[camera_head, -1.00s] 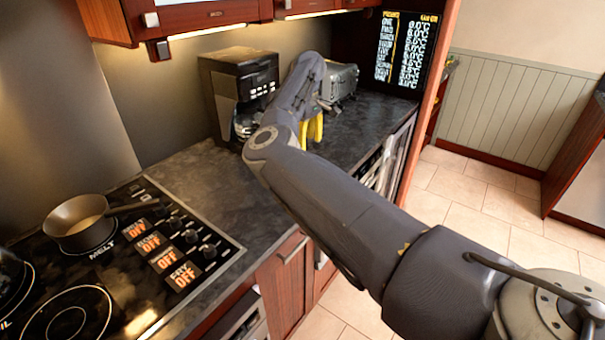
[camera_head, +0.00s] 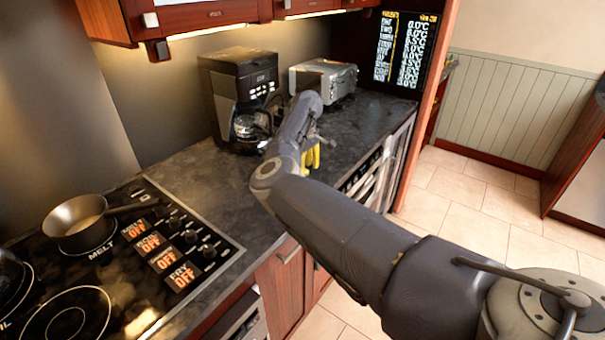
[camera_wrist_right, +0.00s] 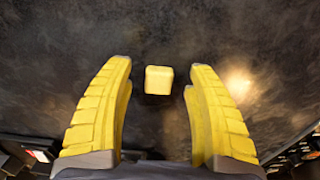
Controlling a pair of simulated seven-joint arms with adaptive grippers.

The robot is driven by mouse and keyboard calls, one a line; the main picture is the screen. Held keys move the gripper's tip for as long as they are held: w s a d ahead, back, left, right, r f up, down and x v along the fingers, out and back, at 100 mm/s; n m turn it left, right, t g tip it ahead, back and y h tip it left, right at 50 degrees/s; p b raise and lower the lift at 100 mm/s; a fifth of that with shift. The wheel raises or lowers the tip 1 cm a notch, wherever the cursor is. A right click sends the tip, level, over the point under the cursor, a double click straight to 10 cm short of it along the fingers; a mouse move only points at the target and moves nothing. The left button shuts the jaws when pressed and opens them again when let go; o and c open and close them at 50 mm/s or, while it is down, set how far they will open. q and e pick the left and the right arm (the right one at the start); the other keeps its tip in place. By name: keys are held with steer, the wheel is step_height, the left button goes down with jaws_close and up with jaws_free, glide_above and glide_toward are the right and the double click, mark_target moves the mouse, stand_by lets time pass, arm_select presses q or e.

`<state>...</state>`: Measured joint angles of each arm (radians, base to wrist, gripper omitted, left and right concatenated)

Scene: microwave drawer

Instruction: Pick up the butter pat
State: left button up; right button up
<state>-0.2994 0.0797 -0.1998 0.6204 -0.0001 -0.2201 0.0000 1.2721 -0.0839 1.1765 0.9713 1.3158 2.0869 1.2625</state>
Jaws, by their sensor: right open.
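The butter pat (camera_wrist_right: 159,80) is a small yellow block on the dark countertop. It shows in the right wrist view, just beyond and between the two yellow fingertips, touching neither. My right gripper (camera_wrist_right: 159,78) is open and empty, with a finger on each side of the pat's line. In the head view the right gripper (camera_head: 311,158) shows as yellow fingers low over the counter, partly behind my right arm. The pat is hidden in the head view. My left gripper is in neither view.
A coffee maker (camera_head: 238,100) and a toaster oven (camera_head: 324,80) stand at the back of the dark counter (camera_head: 205,180). A stove (camera_head: 130,250) with a pan (camera_head: 78,222) is at the left. The counter's front edge drops to a tiled floor (camera_head: 480,190).

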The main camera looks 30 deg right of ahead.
steer(key=shift+f, duration=0.7)
steer(key=shift+c, duration=0.3)
steer(key=c, duration=0.9)
